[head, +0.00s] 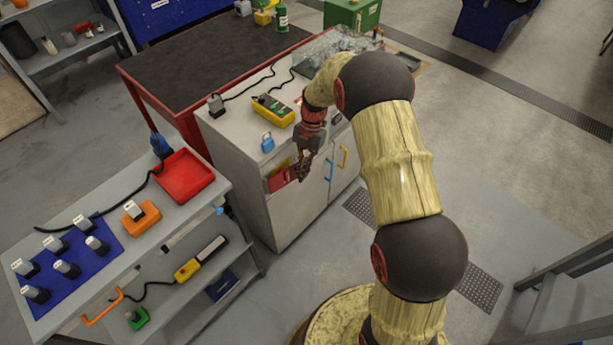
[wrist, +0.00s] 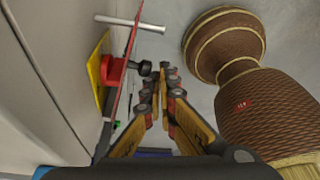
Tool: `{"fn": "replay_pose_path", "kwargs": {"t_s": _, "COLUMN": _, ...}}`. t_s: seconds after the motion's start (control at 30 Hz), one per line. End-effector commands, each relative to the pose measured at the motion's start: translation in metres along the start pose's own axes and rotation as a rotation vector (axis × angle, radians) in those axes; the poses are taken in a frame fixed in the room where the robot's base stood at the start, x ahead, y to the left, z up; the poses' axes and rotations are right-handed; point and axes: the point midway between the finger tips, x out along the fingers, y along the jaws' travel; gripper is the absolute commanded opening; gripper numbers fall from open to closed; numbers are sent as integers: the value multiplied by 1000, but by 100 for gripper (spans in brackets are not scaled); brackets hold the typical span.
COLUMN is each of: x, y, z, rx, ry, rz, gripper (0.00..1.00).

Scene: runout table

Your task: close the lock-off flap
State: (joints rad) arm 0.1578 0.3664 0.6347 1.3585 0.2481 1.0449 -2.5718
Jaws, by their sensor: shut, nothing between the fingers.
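The lock-off flap seems to be the red plate (head: 281,179) low on the front of the grey cabinet, beside a yellow patch. In the wrist view a thin red plate (wrist: 124,88) shows nearly edge-on, standing out from the cabinet front. A red block (wrist: 114,71) with a black knob (wrist: 145,68) and a yellow plate (wrist: 96,72) show near it. My gripper (head: 303,177) is shut and empty, pointing down in front of the cabinet, close to the flap's right end. In the wrist view its fingertips (wrist: 163,72) are beside the knob; contact cannot be told.
The cabinet (head: 247,178) has blue (head: 330,168) and yellow (head: 343,157) door handles to the right. A blue padlock (head: 267,143) and a yellow control box (head: 273,110) are on its top. A pale rod (wrist: 130,22) lies ahead. Floor in front is clear.

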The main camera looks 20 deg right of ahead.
Motion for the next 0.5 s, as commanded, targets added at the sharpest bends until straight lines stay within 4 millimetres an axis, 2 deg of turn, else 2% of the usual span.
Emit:
{"fn": "replay_pose_path", "kwargs": {"t_s": 0.17, "x": -2, "y": 10, "z": 5, "rx": -54, "ry": 0, "rz": -18, "gripper": 0}}
{"fn": "replay_pose_path", "kwargs": {"t_s": 0.5, "x": -3, "y": 16, "z": 9, "rx": -117, "ry": 0, "rz": -39, "gripper": 0}}
